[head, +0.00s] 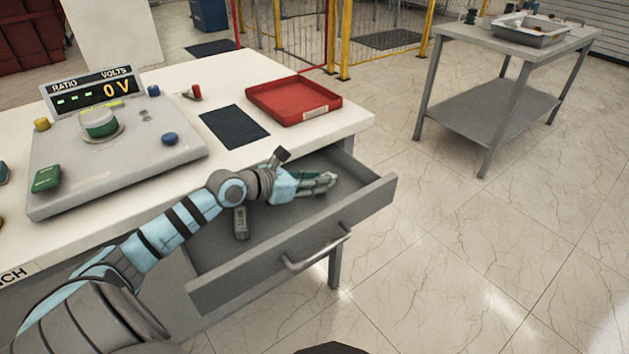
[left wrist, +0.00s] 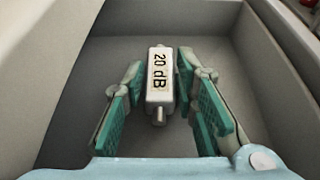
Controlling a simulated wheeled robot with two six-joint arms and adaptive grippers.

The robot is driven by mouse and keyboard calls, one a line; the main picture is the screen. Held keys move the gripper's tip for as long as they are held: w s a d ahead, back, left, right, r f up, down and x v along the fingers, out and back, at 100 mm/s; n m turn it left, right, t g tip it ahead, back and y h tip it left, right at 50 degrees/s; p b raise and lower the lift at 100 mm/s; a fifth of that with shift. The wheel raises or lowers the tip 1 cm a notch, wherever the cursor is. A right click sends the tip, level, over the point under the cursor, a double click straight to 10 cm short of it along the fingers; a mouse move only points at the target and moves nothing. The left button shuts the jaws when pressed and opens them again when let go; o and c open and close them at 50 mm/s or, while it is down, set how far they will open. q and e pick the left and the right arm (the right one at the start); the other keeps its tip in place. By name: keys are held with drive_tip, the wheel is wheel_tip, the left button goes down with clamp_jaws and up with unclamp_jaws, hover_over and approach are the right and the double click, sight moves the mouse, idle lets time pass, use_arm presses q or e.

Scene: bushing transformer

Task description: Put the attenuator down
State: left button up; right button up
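The attenuator (left wrist: 160,82) is a small pale block marked "20 dB" with a metal stub at its near end. In the left wrist view it lies between the fingers of my left gripper (left wrist: 159,88), with a gap on each side. The gripper is open around it. In the head view my left gripper (head: 318,183) is inside the open grey drawer (head: 290,244), low over its floor, and its fingers largely hide the attenuator. I cannot tell whether the attenuator touches the drawer floor. My right gripper is not in view.
On the bench stand a meter box (head: 115,160) reading 0 V, a dark mat (head: 234,127) and a red tray (head: 293,100). A grey side table (head: 510,110) stands at the back right.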

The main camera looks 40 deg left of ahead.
use_arm(q)
drive_tip(key=shift+o, duration=1.1)
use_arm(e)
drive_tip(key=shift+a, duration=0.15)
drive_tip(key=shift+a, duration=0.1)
use_arm(q)
drive_tip(key=shift+s+r, duration=0.1)
drive_tip(key=shift+s+a+r+p, duration=0.15)
drive_tip(key=shift+s+a+p, duration=0.05)
drive_tip(key=shift+s+p, duration=0.15)
drive_tip(key=p+v, duration=0.3)
drive_tip(key=v, duration=0.1)
drive_tip(key=shift+s+r, duration=0.1)
drive_tip(key=shift+r, duration=0.15)
drive_tip(key=p+v, duration=0.5)
drive_tip(key=p, duration=0.1)
drive_tip(key=shift+d+r, duration=0.1)
drive_tip(key=shift+s+a+r+p, duration=0.1)
drive_tip(key=shift+s+a+p, duration=0.1)
drive_tip(key=shift+s+p, duration=0.45)
drive_tip(key=shift+s, duration=0.1)
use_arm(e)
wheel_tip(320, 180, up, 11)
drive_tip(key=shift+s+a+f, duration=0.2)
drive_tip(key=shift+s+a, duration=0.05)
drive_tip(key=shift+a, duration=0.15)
